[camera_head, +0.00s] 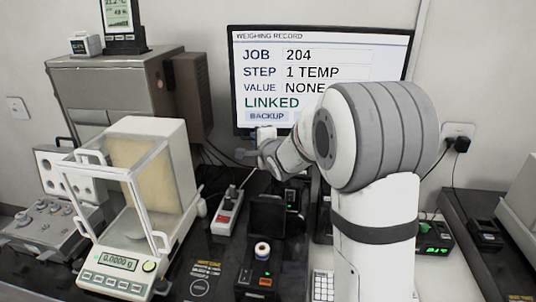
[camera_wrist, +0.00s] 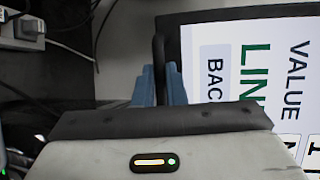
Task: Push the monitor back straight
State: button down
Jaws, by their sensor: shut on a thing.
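The monitor (camera_head: 320,50) stands at the back against the wall, its lit screen showing JOB 204, STEP 1 TEMP, VALUE NONE and LINKED. My arm hides its lower right part. The screen also shows at the right in the wrist view (camera_wrist: 245,60), turned on its side. My gripper (camera_head: 264,136) is at the monitor's lower edge, left of its middle. The monitor's stand is hidden.
A glass-sided balance (camera_head: 125,190) stands at the front left, with a grey cabinet (camera_head: 110,90) behind it. A power strip (camera_head: 228,212) and a small device with a roll (camera_head: 260,270) lie nearer the middle. Cables run behind them. A wall socket (camera_head: 457,132) is at the right.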

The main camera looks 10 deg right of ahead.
jog(key=w+h+b, duration=0.1)
jog(key=w, duration=0.2)
jog(key=w+m+h+b, duration=0.1)
jog(key=w, duration=0.2)
jog(key=w+a+m+b, duration=0.1)
jog(key=w, duration=0.2)
jog(key=shift+h, duration=0.4)
jog(key=shift+w+a+r, duration=0.1)
jog(key=shift+r, duration=0.3)
jog(key=c, duration=1.9)
grip_release()
jog(key=shift+c, duration=0.2)
jog(key=o, duration=0.3)
jog(key=shift+w+f, duration=0.3)
jog(key=shift+w, duration=0.05)
jog(key=shift+o, duration=0.7)
jog(key=shift+s+a, duration=0.15)
